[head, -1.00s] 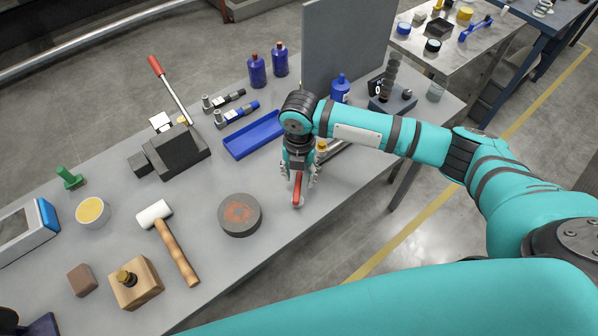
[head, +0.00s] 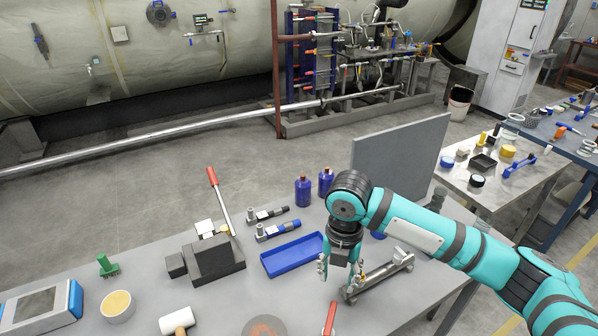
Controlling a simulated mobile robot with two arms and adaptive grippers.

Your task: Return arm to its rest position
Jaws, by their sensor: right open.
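My right arm (head: 425,230), teal with dark joints, reaches in from the right over the grey workbench (head: 225,300). My right gripper (head: 340,274) points down, with its two fingers apart and nothing seen between them. My left gripper is out of view.
A grey upright panel (head: 405,160) stands close behind my right arm. Blue bottles (head: 303,191), a dark block with a red-handled lever (head: 215,258), a mallet (head: 177,321) and a bowl (head: 117,305) are on the bench.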

